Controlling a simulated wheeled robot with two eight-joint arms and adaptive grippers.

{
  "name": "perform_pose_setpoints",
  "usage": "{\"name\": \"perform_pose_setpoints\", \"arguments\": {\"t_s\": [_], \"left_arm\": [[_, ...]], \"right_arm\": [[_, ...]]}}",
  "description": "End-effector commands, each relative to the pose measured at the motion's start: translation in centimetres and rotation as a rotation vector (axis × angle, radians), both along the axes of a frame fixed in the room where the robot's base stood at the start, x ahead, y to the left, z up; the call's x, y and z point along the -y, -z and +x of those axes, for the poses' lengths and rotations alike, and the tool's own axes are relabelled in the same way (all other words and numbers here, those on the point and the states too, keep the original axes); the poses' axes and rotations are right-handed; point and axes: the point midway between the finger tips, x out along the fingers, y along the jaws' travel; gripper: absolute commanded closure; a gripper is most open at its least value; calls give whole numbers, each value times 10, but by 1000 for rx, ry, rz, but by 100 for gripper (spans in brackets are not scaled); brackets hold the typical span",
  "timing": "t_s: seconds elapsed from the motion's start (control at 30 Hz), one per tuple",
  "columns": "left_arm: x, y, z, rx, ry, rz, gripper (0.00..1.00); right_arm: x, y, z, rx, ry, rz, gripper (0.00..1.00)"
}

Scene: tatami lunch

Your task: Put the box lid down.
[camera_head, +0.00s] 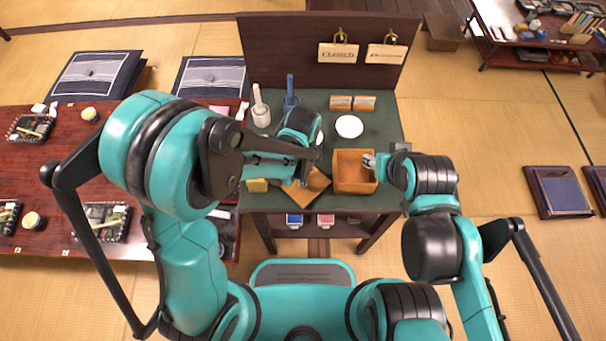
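An open, empty orange-brown wooden box (353,186) sits on the dark green top of the small table, right of centre. A flat brown piece (314,187), which may be the lid, shows left of the box, tilted and partly hidden by my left arm. My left gripper (301,176) is just above this piece; its fingers are mostly hidden, so I cannot tell whether it grips it. My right gripper (369,161) is at the box's upper right edge, its small grey fingertips by the wall; whether it holds the wall is unclear.
A yellow block (257,185) lies at left. A panel with signs (338,53) closes the back.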

Motion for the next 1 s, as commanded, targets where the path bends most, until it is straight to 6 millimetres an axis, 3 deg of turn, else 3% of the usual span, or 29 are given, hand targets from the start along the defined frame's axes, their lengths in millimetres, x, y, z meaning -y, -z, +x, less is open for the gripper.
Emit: {"name": "perform_pose_setpoints", "arguments": {"t_s": [0.03, 0.07, 0.13, 0.43, 0.57, 1.0], "left_arm": [[0, 3, 0, 0, 0, 0, 100], [0, 3, 0, 0, 0, 0, 78], [0, 2, 0, 0, 0, 0, 60], [0, 1, 0, 0, 0, 0, 60], [0, -8, 0, 0, 0, 0, 60], [0, -99, 0, 0, 0, 0, 60]], "right_arm": [[0, 3, 0, 0, 0, 0, 60], [0, 3, 0, 0, 0, 0, 60], [0, 2, 0, 0, 0, 0, 60], [0, 2, 0, 0, 0, 0, 60], [0, -5, 0, 0, 0, 0, 60], [0, -41, 0, 0, 0, 0, 60]]}}
